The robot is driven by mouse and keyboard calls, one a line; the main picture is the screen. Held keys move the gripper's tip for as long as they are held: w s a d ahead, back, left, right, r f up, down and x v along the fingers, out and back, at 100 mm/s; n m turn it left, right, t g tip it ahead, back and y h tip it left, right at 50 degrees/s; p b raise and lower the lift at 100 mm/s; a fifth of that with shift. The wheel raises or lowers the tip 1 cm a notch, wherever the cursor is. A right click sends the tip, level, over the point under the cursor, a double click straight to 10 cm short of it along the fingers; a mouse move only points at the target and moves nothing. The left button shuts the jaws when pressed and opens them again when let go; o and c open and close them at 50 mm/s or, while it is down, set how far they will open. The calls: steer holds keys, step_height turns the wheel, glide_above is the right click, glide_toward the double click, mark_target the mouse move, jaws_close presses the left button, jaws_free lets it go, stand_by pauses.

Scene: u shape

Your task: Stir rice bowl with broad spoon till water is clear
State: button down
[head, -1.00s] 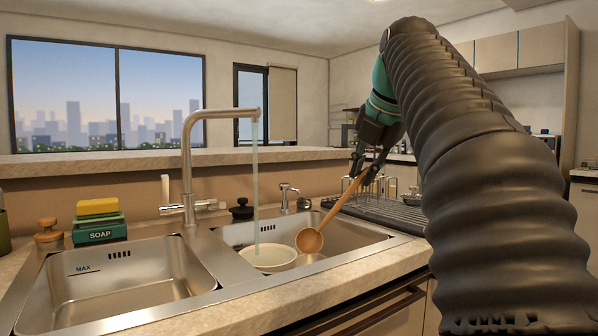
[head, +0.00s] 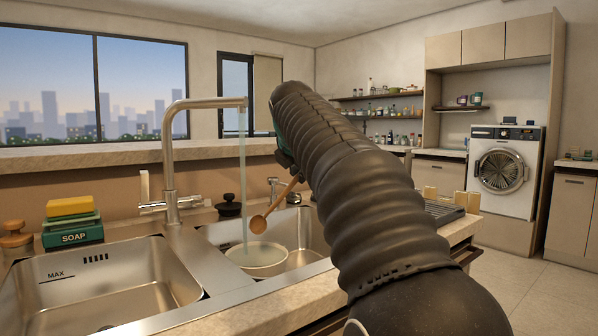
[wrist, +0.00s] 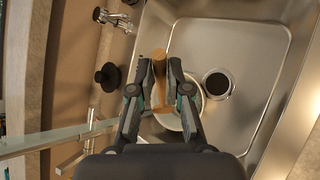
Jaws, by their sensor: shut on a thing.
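The wooden broad spoon (head: 258,225) slants down to the left in the head view, its scoop just above the rice bowl. The pale rice bowl (head: 257,268) stands in the right sink basin, with water in it; rice cannot be made out. In the wrist view my gripper (wrist: 161,84) is shut on the spoon's handle (wrist: 159,66), one finger on each side. The bowl (wrist: 196,104) shows behind the fingers, partly hidden.
The tap (head: 171,150) runs a water stream (head: 243,170) down into the bowl. The left basin (head: 110,285) is empty. A soap box with sponge (head: 72,222) stands left. A black stopper (head: 229,205) and a small tap (head: 272,187) stand behind the right basin.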

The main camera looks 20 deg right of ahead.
steer(key=shift+s+d+f, duration=0.85)
steer(key=shift+d+f, duration=1.1)
steer(key=shift+d, duration=1.75)
steer(key=w+a+f+b, duration=0.1)
steer(key=a+f+b, duration=0.5)
steer(key=a+f, duration=0.1)
steer(key=shift+w+a+f, duration=0.2)
steer(key=shift+w+f, duration=0.15)
steer(key=shift+f, duration=0.55)
steer(key=shift+w+r, duration=0.1)
